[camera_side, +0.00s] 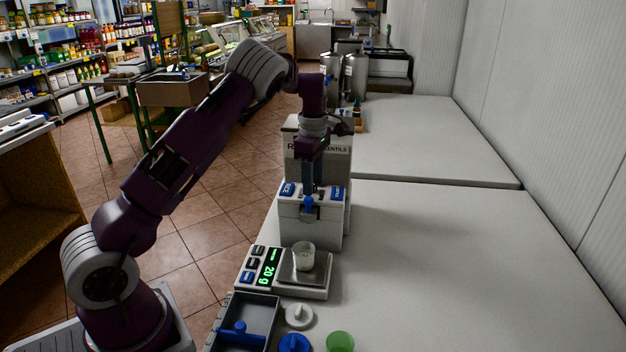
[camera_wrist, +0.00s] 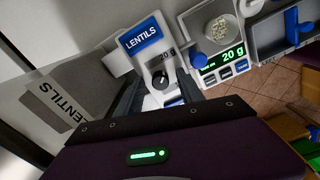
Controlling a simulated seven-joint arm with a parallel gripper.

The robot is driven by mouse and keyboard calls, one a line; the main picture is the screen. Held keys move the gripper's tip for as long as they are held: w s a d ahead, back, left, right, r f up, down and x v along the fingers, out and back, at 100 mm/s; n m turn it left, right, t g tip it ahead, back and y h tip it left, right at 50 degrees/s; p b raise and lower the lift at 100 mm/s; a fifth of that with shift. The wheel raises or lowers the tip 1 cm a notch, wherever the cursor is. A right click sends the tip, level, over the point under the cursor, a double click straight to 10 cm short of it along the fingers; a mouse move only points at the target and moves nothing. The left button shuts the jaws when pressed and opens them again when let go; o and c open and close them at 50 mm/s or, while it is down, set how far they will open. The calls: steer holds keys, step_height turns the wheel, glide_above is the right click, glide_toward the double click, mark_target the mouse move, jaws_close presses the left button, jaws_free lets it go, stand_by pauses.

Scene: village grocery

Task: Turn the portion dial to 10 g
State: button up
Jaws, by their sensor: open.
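The portion dial (camera_wrist: 160,79) is a small black round knob on the white dispenser's face, below the blue LENTILS label. A "20 g" marking (camera_wrist: 167,52) sits just above it in the wrist view; the pointer's exact setting is too small to read surely. My gripper (camera_wrist: 158,85) is open, with one dark finger on each side of the dial; I cannot tell whether they touch it. In the side view my gripper (camera_side: 310,178) points down at the top of the white dispenser (camera_side: 310,228), hiding the dial.
A scale (camera_side: 318,282) in front of the dispenser reads 20 g and carries a cup (camera_side: 304,256) with pale contents. A grey tray (camera_side: 262,312) holding a blue tool, a white lid (camera_side: 299,315) and a green cup (camera_side: 340,341) are nearer. The counter right is clear.

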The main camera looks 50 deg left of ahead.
steer(key=shift+c, duration=0.3)
jaws_close()
